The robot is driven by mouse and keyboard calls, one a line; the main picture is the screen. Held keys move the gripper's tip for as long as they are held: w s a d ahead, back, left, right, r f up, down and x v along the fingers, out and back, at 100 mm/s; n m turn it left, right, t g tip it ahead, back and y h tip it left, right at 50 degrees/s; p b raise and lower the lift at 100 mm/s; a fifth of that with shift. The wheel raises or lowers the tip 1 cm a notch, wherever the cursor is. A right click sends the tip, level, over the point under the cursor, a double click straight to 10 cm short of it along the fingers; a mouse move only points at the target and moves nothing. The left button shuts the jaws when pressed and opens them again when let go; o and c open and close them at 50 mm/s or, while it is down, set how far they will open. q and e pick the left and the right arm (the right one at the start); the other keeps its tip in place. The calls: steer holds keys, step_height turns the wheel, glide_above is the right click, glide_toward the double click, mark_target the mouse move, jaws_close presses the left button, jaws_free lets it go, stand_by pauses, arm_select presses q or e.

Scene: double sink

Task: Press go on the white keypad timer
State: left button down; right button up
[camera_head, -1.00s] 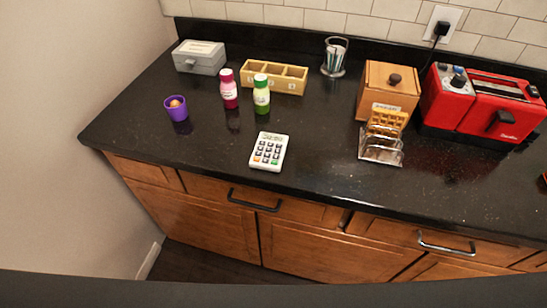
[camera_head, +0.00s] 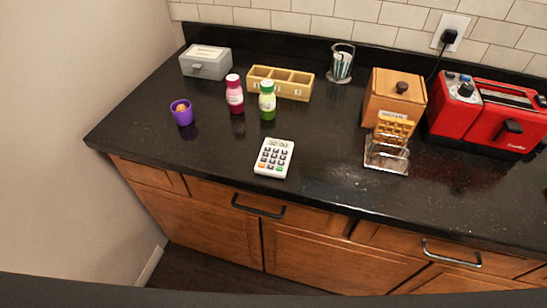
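The white keypad timer (camera_head: 274,158) lies on the black countertop near its front edge, left of the middle of the view. It has a small display at its top and rows of dark keys, with a few coloured keys along the bottom row. The key labels are too small to read. Neither of my grippers shows in the head view.
A pink bottle (camera_head: 235,95), a green bottle (camera_head: 267,101) and a purple cup (camera_head: 182,112) stand behind the timer. The counter (camera_head: 330,185) around the timer is clear.

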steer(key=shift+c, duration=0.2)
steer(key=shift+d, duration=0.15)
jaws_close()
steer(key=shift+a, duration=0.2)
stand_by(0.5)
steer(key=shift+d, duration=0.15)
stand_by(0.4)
